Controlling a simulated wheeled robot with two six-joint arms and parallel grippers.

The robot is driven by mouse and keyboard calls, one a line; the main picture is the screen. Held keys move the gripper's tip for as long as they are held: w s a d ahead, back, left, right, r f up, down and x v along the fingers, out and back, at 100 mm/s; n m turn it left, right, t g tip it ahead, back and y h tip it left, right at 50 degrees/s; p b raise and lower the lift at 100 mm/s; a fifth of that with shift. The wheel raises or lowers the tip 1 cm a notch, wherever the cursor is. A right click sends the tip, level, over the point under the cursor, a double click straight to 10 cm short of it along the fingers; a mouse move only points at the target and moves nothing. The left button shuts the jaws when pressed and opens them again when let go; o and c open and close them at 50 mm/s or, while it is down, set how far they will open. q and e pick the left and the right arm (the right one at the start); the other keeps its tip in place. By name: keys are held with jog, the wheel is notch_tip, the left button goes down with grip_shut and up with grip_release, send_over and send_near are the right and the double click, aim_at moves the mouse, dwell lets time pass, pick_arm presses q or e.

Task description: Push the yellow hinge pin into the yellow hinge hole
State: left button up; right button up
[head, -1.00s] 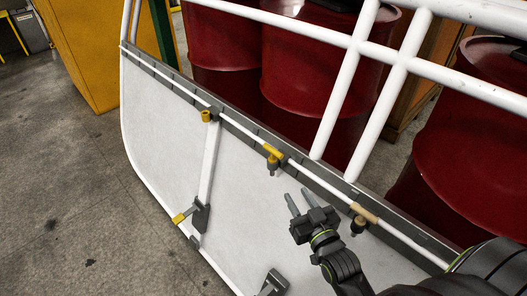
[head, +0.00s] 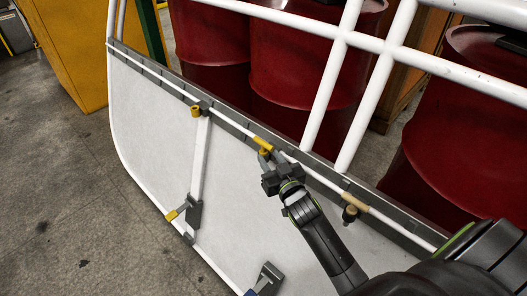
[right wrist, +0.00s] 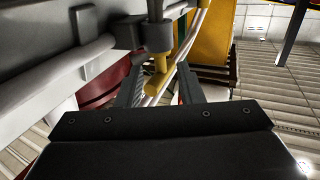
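The yellow hinge pin (head: 264,152) sits at the middle hinge on the door panel's upper rail, beside a yellow sleeve (head: 263,143). In the right wrist view the pin (right wrist: 158,80) shows as a bent yellow piece below a dark round collar (right wrist: 155,37). Whether that collar holds the hinge hole, and how deep the pin is, I cannot tell. My right gripper (head: 265,158) is at this hinge. In the wrist view its fingers (right wrist: 160,88) stand either side of the pin, with gaps showing, so it looks open around it. My left gripper is out of view.
A tan sleeve (head: 355,203) with a dark fitting sits farther right on the rail. White rails and red drums (head: 300,70) stand behind. Grey floor (head: 60,190) is clear at left.

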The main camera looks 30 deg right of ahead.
aim_at(265, 150)
jog(key=w, duration=0.5)
jog(key=shift+d, duration=0.15)
jog(key=shift+c, duration=0.4)
grip_shut()
